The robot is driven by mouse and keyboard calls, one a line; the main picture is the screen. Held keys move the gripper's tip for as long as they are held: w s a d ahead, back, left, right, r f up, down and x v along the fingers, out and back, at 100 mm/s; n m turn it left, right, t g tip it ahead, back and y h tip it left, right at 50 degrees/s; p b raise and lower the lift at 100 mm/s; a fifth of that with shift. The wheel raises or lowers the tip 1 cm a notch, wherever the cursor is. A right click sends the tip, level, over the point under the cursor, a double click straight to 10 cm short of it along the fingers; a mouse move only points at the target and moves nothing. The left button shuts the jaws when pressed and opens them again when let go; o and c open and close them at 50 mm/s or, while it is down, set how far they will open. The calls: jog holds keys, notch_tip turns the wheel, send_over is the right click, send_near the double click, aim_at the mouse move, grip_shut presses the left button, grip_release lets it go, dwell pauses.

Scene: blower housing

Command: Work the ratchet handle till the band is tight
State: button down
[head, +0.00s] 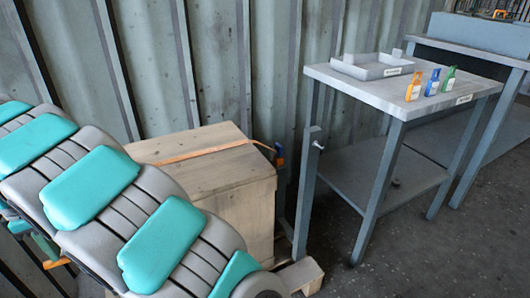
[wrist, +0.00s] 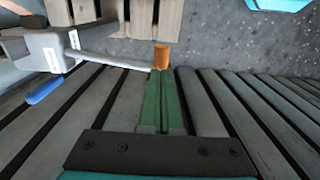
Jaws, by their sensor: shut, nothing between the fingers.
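An orange band (head: 205,152) runs across the top of a wooden crate (head: 235,195) in the head view. At its right end, by the crate's far right edge, is a small orange and blue piece (head: 279,156); I cannot tell if this is the ratchet. My gripper (wrist: 162,58), green with an orange tip, is shut and empty in the wrist view. Its tip is near the end of a pale rod (wrist: 115,62), and I cannot tell if they touch. The rod comes from a grey block (wrist: 45,52). A blue bar (wrist: 44,90) lies below it.
The crate stands on a pallet (head: 300,275). A grey post (head: 306,190) with a knob stands right of it. A table (head: 385,92) bears a tray (head: 372,66) and three coloured items (head: 432,82). A corrugated wall is behind. My padded arm covers the left.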

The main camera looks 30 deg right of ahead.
notch_tip(320, 180, down, 9)
jog(key=b, duration=0.3)
notch_tip(320, 180, up, 11)
jog(key=p, duration=0.3)
jog(key=shift+f, duration=0.2)
jog(key=shift+r, duration=0.15)
dwell(0.8)
